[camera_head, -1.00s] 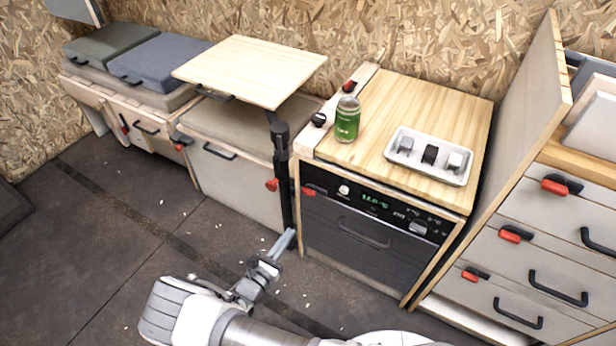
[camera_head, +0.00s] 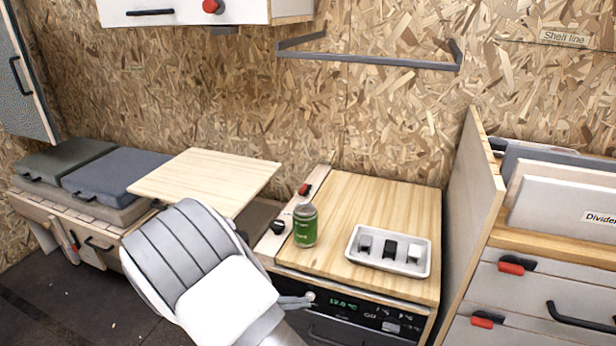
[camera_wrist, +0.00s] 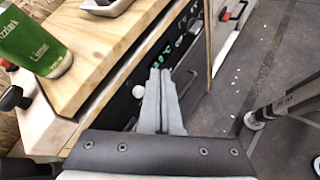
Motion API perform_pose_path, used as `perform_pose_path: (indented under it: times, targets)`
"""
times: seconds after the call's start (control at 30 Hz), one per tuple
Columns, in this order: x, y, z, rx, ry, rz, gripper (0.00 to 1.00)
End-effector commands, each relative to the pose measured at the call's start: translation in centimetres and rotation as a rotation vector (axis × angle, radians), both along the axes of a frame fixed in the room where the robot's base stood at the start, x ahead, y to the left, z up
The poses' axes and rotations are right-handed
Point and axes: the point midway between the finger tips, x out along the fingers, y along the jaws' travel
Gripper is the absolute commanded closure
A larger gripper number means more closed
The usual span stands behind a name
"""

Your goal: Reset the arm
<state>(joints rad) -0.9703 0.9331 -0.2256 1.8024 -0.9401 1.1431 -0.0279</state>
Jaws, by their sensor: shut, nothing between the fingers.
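My gripper (camera_wrist: 158,88) is shut and empty in the wrist view, its fingers together in front of the oven's control panel. In the head view my gripper (camera_head: 303,300) shows small at the oven's upper left front, partly hidden by my large grey and white arm link. I cannot tell whether the fingers touch the panel. The arm is bent and raised in front of the small wooden table.
A green can (camera_head: 305,226) and a white tray (camera_head: 424,268) with several small blocks stand on the wooden oven top (camera_head: 368,196). The small table (camera_head: 205,178) is left of it. An upright panel (camera_head: 470,190) and drawers (camera_head: 520,300) bound the right. A cabinet (camera_head: 190,12) hangs above.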

Motion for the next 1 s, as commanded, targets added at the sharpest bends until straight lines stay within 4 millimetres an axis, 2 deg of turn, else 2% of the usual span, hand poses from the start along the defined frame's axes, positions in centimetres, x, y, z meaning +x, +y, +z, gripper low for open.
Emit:
perform_pose_path:
  times: [0.03, 0.1, 0.47, 0.7, 1.0]
  targets:
    - [-0.1, -1.0, 1.6, 0.056, -0.008, -0.059, 1.0]
    - [-0.4, -2.3, 3.3, 0.127, -0.018, -0.133, 1.0]
    - [-3.5, -8.2, 11.3, 0.487, -0.098, -0.478, 1.0]
    - [-6.6, -11.3, 16.1, 0.724, -0.187, -0.672, 1.0]
    - [-11.3, -14.2, 21.2, 1.008, -0.337, -0.873, 1.0]
